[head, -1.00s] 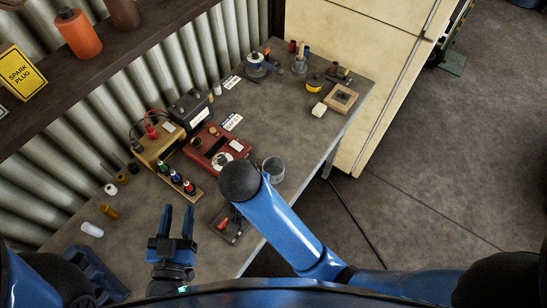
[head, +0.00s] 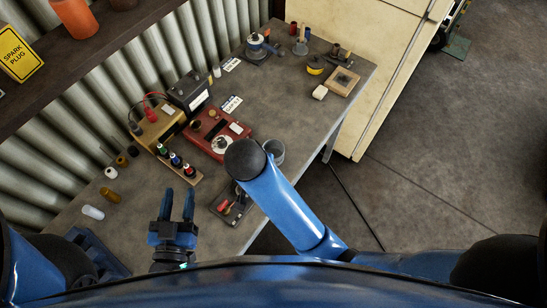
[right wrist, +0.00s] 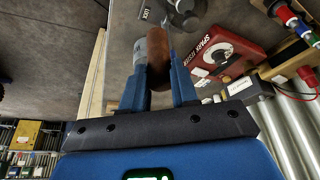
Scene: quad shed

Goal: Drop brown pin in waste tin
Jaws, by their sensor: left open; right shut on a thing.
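In the right wrist view, my right gripper (right wrist: 160,88) is shut on the brown pin (right wrist: 156,50), which stands out beyond the fingertips. The grey waste tin (right wrist: 140,52) shows just behind the pin there; I cannot tell whether the pin is over its mouth. In the head view the waste tin (head: 273,151) stands near the bench's front edge, right beside the dark end joint of my right arm. That arm hides my right gripper and the pin there. My left gripper (head: 177,205) is open and empty over the near left part of the bench.
The red tester box (head: 218,136) lies left of the tin. A plug rack (head: 178,168) and a small dark tray (head: 230,205) are nearby. White and amber pieces (head: 110,195) lie at the left. A wooden frame (head: 341,82) is at the far end. Bench between it and the tin is fairly clear.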

